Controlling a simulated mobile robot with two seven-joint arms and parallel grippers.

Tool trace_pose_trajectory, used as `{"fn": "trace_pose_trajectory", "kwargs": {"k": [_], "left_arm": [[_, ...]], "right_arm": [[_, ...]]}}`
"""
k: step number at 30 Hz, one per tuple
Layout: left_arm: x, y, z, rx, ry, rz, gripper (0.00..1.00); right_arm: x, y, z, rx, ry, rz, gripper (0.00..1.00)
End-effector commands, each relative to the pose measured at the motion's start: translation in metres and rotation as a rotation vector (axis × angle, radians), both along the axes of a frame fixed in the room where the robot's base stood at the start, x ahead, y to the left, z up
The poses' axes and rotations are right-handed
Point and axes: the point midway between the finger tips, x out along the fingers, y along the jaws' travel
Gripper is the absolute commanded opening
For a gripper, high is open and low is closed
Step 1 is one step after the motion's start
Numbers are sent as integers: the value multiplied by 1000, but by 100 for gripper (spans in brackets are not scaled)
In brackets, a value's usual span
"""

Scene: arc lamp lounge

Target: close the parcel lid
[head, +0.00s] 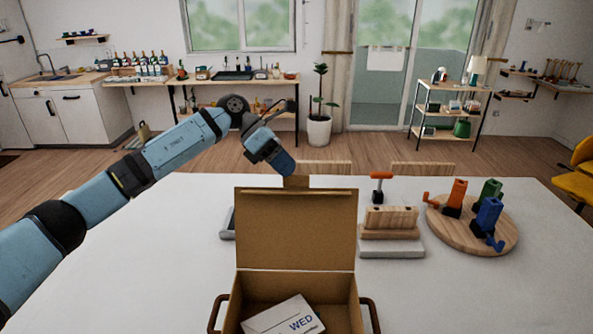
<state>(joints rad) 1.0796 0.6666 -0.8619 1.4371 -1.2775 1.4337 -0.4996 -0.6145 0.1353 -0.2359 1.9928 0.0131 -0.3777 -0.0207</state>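The parcel is an open brown cardboard box (352,300) at the front middle of the white table. Its lid (296,230) stands up at the back edge, nearly upright. A white packet marked "WED" (283,318) lies tilted inside. My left gripper (284,165) is above and behind the lid's top edge, pointing down. Its fingertips are not clearly visible, so I cannot tell whether it is open or touches the lid. My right gripper is not in view.
A wooden block on a grey base (392,250) stands right of the lid, with an orange-handled tool (378,185) behind it. A round wooden board (470,240) holds orange, green and blue pieces. A grey object (227,224) is partly hidden left of the lid. The table's left side is clear.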

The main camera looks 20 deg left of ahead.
Motion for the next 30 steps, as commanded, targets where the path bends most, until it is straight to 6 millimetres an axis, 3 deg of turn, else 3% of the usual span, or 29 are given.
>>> {"fn": "trace_pose_trajectory", "kwargs": {"k": [6,18,23,30], "left_arm": [[-2,-21,-17,0,1,-1,34],[-2,-26,-23,0,-1,1,34],[-2,-26,-23,0,-1,1,0],[-2,-26,-23,0,-2,1,0]], "right_arm": [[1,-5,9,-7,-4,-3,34],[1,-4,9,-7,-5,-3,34],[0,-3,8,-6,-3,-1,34],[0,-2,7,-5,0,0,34]]}}
